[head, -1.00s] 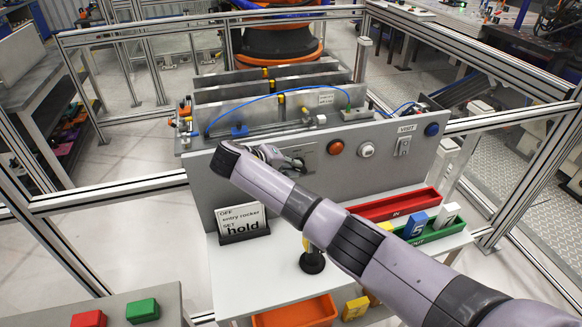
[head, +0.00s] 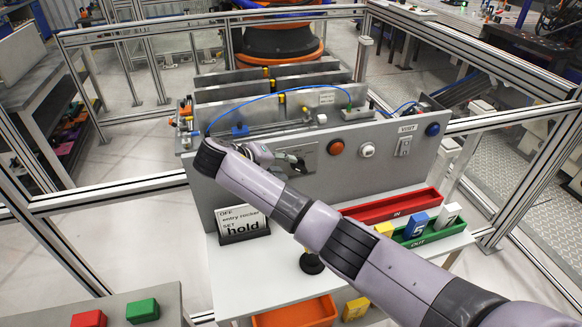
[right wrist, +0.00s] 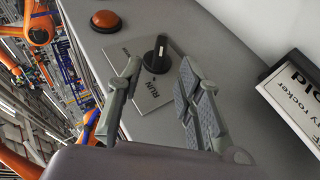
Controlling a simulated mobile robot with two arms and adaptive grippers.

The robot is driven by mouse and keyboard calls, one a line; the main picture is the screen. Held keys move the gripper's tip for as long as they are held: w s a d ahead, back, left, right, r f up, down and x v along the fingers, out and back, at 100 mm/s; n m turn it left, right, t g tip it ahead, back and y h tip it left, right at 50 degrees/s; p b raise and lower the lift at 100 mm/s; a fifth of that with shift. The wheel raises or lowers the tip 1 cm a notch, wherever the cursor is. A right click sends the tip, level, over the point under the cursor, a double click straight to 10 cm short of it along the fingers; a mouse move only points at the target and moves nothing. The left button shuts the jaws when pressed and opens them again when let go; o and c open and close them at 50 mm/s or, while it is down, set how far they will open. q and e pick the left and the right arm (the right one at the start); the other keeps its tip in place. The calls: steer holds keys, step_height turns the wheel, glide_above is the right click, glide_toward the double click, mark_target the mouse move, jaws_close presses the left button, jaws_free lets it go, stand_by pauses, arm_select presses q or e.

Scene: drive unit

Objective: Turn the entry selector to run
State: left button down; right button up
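The entry selector is a black knob (right wrist: 156,54) with a pale pointer line, on a grey plate (right wrist: 148,90) marked RUN. In the right wrist view it stands between and just beyond the fingertips of my right gripper (right wrist: 160,64). The fingers are apart, with a gap on each side of the knob; contact is not clear. In the head view my right gripper (head: 291,161) is in front of the selector plate (head: 309,152) on the grey panel, and the knob is hard to make out there. My left gripper is not in view.
An orange-red button (head: 336,147), a white button (head: 367,150) and a VISIT switch (head: 403,146) sit right of the plate. A sign (head: 241,222) reads "OFF entry rocker SET hold". A red IN tray (head: 385,206) and a green OUT tray (head: 435,233) are on the shelf.

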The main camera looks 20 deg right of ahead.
steer(key=v, duration=0.7)
steer(key=shift+s+a+r, duration=0.2)
